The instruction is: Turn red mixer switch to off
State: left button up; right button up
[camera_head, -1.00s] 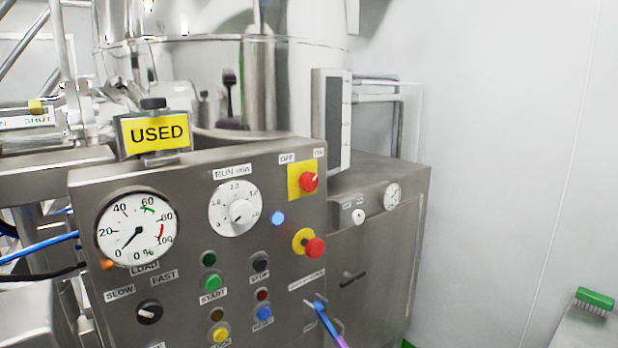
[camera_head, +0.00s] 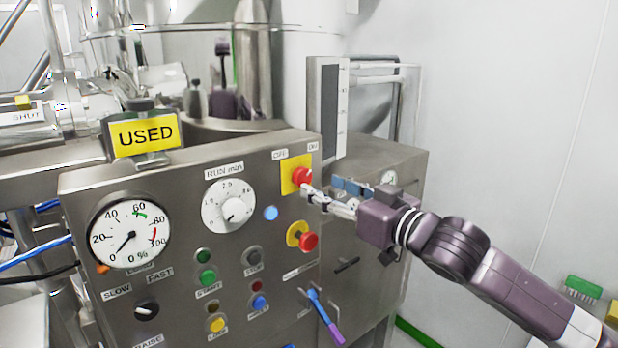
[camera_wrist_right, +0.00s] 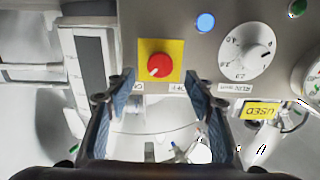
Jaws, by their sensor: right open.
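The red mixer switch (camera_head: 301,176) is a round red knob on a yellow plate (camera_head: 288,184) at the panel's upper right, below the OFF and ON labels. Its pale mark points toward the ON side. In the right wrist view, which shows the panel upside down, the knob (camera_wrist_right: 159,65) lies between and just beyond my fingertips. My right gripper (camera_head: 309,190) is open and empty in front of the switch, reaching in from the right. Its two fingers (camera_wrist_right: 159,80) stand apart in the wrist view. I cannot tell whether a finger touches the plate. My left gripper is not in view.
A red emergency-type button (camera_head: 308,242) on a yellow base sits just below the switch. A blue lamp (camera_head: 270,213) and the run dial (camera_head: 229,206) are to its left. A blue and purple handle (camera_head: 325,318) sticks out lower down. White wall is at right.

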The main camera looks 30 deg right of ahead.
aim_at(305, 178)
jog(key=shift+w+a+r, duration=0.15)
jog(key=shift+w, duration=0.8)
jog(key=shift+w+p, duration=0.65)
jog(key=shift+w, duration=0.45)
jog(key=shift+w+p, duration=0.35)
jog(key=shift+w, duration=0.55)
jog(key=shift+a, duration=0.1)
jog(key=c, duration=1.2)
jog(key=shift+o, duration=0.2)
